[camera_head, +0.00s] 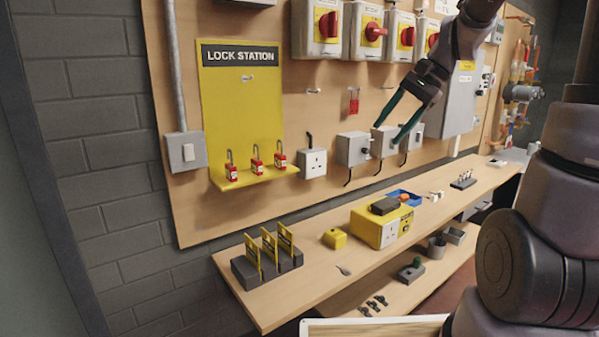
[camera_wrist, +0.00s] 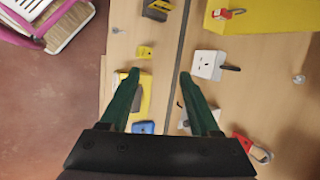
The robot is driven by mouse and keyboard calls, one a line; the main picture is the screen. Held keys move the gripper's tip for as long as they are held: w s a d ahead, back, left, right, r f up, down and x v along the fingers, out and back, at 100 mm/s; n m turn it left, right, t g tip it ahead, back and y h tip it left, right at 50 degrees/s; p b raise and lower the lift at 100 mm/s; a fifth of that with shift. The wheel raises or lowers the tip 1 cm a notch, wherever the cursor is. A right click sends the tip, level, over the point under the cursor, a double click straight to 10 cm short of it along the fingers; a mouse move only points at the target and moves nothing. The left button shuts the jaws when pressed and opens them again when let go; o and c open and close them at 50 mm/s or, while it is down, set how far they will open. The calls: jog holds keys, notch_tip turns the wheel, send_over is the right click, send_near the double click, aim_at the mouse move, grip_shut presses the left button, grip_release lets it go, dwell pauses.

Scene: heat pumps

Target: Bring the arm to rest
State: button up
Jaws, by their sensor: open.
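My gripper (camera_head: 394,122) is in the upper right of the head view, in front of the wooden wall board (camera_head: 330,105). Its two green fingers are apart with nothing between them. In the wrist view my gripper (camera_wrist: 158,80) also shows open and empty, with the seam between bench and board seen between the fingers. My arm comes in from the right side of the head view, partly hidden behind its own links.
The yellow lock station (camera_head: 243,100) holds red padlocks (camera_head: 256,160). Switch boxes (camera_head: 367,31) and sockets (camera_head: 313,163) line the board. The bench (camera_head: 300,283) carries a yellow socket box (camera_head: 378,229), a small yellow block (camera_head: 334,238) and a dark sign holder (camera_head: 267,262).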

jog(key=s+d+r+n+t+h, duration=0.1)
jog(key=s+r+n+t+h, duration=0.1)
jog(key=s, duration=0.5)
jog(key=s+d+r+n+t+h, duration=0.2)
jog(key=s+r+n+t, duration=0.1)
jog(key=s, duration=0.4)
jog(key=shift+d+r, duration=0.25)
jog(key=shift+d, duration=0.05)
jog(key=shift+a, duration=0.35)
jog(key=shift+a, duration=0.1)
dwell(0.4)
